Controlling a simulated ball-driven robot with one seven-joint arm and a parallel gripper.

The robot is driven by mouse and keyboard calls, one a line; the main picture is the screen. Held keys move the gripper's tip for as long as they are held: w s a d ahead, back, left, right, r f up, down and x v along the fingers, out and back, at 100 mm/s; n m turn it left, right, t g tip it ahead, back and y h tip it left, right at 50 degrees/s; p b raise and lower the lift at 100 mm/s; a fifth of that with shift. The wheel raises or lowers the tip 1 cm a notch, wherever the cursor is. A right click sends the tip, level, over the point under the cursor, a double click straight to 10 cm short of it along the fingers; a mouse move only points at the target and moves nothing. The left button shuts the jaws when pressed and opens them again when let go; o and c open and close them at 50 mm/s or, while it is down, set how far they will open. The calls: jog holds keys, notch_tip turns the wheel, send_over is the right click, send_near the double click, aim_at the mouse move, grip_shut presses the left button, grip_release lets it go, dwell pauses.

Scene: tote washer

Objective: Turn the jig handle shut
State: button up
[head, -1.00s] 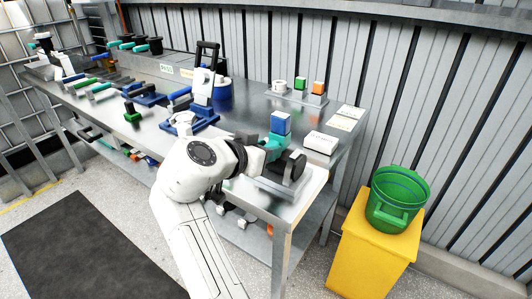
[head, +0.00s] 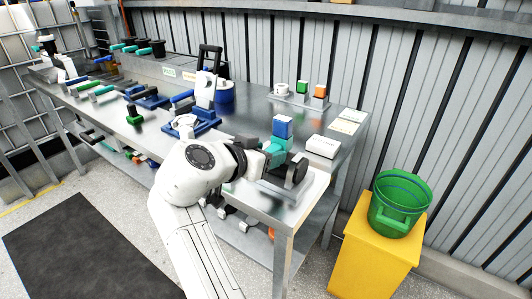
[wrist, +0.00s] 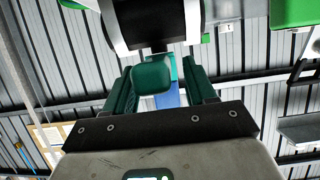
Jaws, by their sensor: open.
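The jig stands on the near right end of the metal bench. In the head view it shows a grey base, a black round part (head: 297,172) and a blue block (head: 283,128) on top. My gripper (head: 270,153) is at its left side, by the teal parts below the blue block. In the wrist view my gripper (wrist: 161,88) is open, with dark green fingers on both sides of a rounded green handle end (wrist: 152,77). I cannot tell whether either finger touches it. A blue part shows behind it. My wrist hides some of the jig.
A white box (head: 322,147) lies just behind the jig. Blue fixtures (head: 190,128) stand to the left on the bench (head: 246,125). A green bucket (head: 400,205) sits on a yellow stand (head: 378,255) at the right. A ribbed wall closes the back.

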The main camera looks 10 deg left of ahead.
jog(key=v, duration=1)
jog(key=shift+s+a, duration=0.1)
